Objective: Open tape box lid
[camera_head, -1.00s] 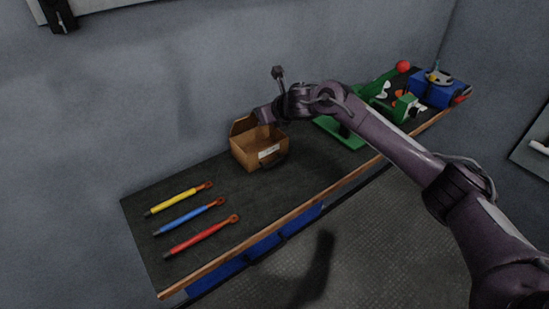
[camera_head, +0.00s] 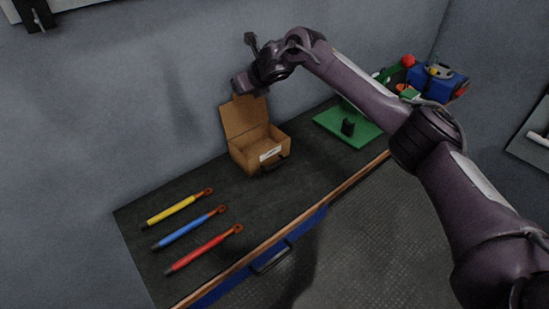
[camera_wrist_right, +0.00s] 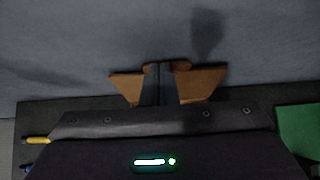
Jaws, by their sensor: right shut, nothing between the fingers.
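The brown tape box (camera_head: 247,158) stands on the dark bench top with a white label on its front. Its lid (camera_head: 243,116) stands up at the back, leaning slightly backward, and the box is open at the top. My right gripper (camera_head: 246,92) is just above the lid's upper edge; whether it touches the lid I cannot tell. In the right wrist view my right gripper's fingers (camera_wrist_right: 158,72) are together and empty, with brown parts of the box (camera_wrist_right: 203,83) showing on both sides. My left gripper is not in view.
The bench (camera_head: 270,195) holds yellow (camera_head: 175,208), blue (camera_head: 187,229) and red (camera_head: 203,250) rods at the left. A green plate (camera_head: 347,128) and a blue tool case (camera_head: 435,85) are at the right. The wall is close behind the box.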

